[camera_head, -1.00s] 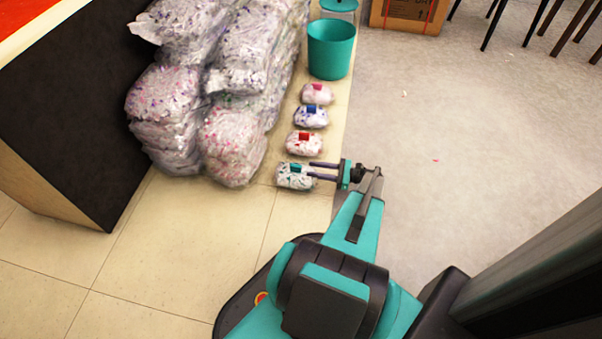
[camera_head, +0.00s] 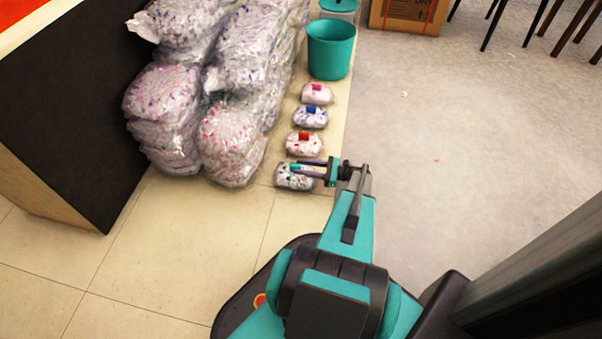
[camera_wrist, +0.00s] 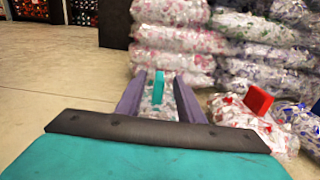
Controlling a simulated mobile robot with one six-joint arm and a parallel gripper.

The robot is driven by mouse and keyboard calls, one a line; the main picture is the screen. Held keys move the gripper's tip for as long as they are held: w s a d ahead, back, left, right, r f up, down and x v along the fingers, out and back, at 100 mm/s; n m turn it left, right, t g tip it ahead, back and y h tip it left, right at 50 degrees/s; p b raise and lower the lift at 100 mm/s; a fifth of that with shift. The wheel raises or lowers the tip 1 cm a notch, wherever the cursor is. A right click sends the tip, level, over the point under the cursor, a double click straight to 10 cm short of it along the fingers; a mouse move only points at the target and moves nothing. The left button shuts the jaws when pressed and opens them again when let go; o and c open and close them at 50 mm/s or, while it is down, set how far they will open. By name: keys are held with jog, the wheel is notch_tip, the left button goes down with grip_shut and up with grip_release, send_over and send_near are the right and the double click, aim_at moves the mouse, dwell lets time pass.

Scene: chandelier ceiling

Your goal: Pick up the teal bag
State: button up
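The teal bag (camera_head: 294,178) is a small clear bag of white and teal bits with a teal tab, nearest me in a row on the floor. It also shows in the wrist view (camera_wrist: 158,94), with its teal tab upright between the fingers. My gripper (camera_head: 306,168) is over the bag from the right, fingers spread on either side of the tab. In the wrist view my gripper (camera_wrist: 160,92) is open, with a gap between the tab and each finger. The fingers and palm hide part of the bag.
A red-tabbed bag (camera_head: 304,143), a blue-tabbed bag (camera_head: 310,116) and a pink-tabbed bag (camera_head: 317,93) lie beyond it in the row. Large stacked bags (camera_head: 232,145) stand to the left. A teal bin (camera_head: 330,50) is at the back. The grey floor to the right is clear.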

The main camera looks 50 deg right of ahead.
aim_at(295, 165)
jog(key=shift+b+x, duration=0.75)
jog(key=shift+x, duration=1.05)
grip_shut()
